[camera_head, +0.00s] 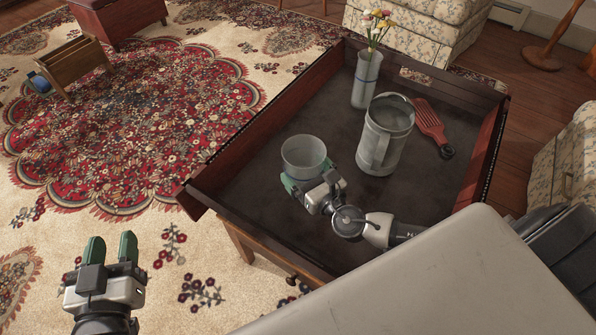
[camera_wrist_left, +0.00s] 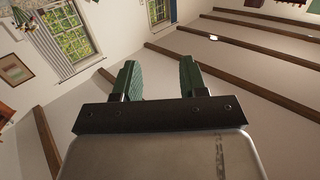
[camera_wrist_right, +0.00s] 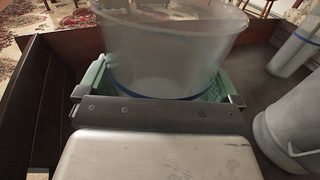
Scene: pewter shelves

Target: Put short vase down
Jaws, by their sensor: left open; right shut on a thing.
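The short vase (camera_head: 304,153) is a wide, pale, translucent cup with an open top. It is upright over the dark floor of a wooden tray table (camera_head: 232,196), toward its left side. My right gripper (camera_head: 306,189) is shut on its lower part; in the right wrist view the vase (camera_wrist_right: 170,55) sits between the green finger pads. I cannot tell whether its base touches the tray floor. My left gripper (camera_head: 112,248) is open and empty over the rug, and the left wrist view shows nothing between its fingers (camera_wrist_left: 160,82).
A grey pitcher (camera_head: 385,137) stands right of the short vase. A tall vase with flowers (camera_head: 366,80) stands behind it. A red slotted spatula (camera_head: 431,124) lies at the tray's right. Raised walls surround the tray. The tray floor between vase and back wall is clear.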

